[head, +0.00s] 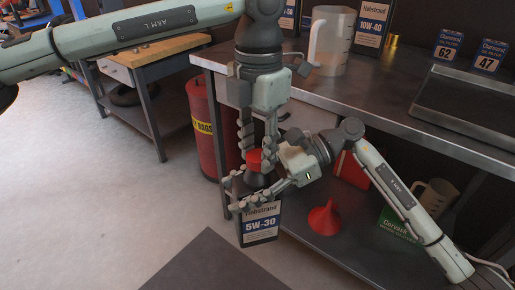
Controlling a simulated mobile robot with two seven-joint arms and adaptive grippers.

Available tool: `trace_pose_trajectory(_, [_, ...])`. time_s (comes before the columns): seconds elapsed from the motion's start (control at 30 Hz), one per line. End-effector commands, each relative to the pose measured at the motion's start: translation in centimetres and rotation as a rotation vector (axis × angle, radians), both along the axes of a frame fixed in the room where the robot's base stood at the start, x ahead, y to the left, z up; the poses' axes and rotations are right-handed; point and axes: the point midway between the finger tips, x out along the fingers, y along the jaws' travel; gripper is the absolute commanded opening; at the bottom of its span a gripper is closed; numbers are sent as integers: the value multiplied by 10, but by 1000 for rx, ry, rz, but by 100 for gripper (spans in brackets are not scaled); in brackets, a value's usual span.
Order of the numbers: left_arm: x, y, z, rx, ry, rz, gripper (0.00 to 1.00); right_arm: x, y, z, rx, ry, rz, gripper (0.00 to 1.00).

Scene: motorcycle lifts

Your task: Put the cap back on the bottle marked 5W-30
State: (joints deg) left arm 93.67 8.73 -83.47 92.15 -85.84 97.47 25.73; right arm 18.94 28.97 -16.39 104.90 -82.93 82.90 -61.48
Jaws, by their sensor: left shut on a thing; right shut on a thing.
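The 5W-30 bottle (260,229) is dark with a white and blue label and looks upright at the bench's front left corner. My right gripper (238,193) comes from the right and is shut around the upper part of the bottle, its fingers crossing the shoulder. A red cap (254,159) sits directly over the bottle's top. My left gripper (257,158) points straight down from above and is shut on the cap. The fingers partly hide the cap and neck, so I cannot tell whether the cap touches the neck.
The metal bench (350,96) holds a clear jug (331,40), a 10W-40 container (372,25), filter boxes and a dark tray (465,105). A red funnel (324,218) stands on the lower shelf. A red bin (204,125) is behind left. Floor at left is clear.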

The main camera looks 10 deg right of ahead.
Motion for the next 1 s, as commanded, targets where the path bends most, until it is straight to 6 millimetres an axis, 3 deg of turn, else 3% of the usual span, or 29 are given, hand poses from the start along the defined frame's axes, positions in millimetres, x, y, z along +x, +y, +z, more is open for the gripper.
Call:
trace_pose_trajectory(0.7, [0,0,-1,-5,15,-1886,0,0,0,2,3,-3,1,0])
trace_pose_trajectory(0.83, [0,0,-1,-5,17,-2123,0,0,0,2,3,-2,2,0])
trace_pose_trajectory(0.97, [1,0,-1,-5,17,-2121,0,0,0,2,3,-2,2,0])
trace_pose_trajectory(1.0, [1,0,-1,-5,17,-2120,33,0,1,2,3,-2,2,0])
